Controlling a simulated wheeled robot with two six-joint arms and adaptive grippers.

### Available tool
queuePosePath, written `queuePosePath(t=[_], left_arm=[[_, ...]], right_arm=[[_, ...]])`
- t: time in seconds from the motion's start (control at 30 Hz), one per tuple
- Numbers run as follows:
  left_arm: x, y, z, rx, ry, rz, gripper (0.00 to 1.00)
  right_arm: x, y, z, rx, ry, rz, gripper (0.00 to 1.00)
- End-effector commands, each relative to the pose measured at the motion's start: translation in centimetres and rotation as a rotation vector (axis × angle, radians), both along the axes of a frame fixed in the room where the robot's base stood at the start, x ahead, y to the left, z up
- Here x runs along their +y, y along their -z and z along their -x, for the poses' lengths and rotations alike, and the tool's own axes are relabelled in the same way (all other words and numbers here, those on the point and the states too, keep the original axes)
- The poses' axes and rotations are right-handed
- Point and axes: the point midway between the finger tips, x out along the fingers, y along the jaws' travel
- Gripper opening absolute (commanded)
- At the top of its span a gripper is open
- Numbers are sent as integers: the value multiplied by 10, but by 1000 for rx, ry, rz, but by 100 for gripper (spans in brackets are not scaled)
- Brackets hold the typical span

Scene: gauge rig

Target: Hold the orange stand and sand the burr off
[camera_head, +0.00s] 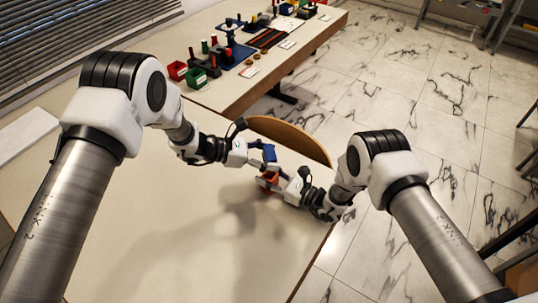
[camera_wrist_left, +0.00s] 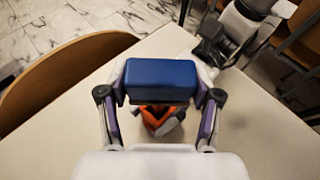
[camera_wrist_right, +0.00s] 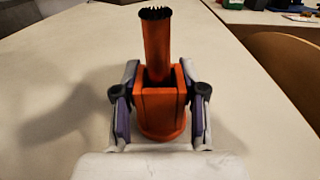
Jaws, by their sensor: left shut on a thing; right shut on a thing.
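The orange stand (camera_head: 268,179) is upright on the pale table. In the right wrist view the stand (camera_wrist_right: 160,110) is a square orange socket on a round base, holding an upright orange tube (camera_wrist_right: 157,48) with a dark jagged top rim, the burr. My right gripper (camera_wrist_right: 158,100) is shut on the socket from both sides. My left gripper (camera_wrist_left: 161,88) is shut on a blue block (camera_wrist_left: 160,78), which also shows in the head view (camera_head: 269,153). The block is above and near the stand; I cannot tell whether it touches the tube. In the left wrist view it hides part of the stand (camera_wrist_left: 160,120).
A curved brown chair back (camera_head: 292,138) stands against the far table edge, close to both grippers. A second table (camera_head: 225,92) behind holds bins and coloured parts. The near part of my table (camera_head: 190,235) is clear.

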Motion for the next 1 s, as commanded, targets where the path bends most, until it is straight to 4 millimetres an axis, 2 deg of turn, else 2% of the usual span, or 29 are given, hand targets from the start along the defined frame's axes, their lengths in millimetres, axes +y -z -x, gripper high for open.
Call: queuePosePath(t=[0.8,1.0], left_arm=[[0,11,0,0,0,0,28],[2,11,-8,-2,-1,1,28]], right_arm=[[0,0,0,0,0,0,3],[0,0,0,0,0,0,3]])
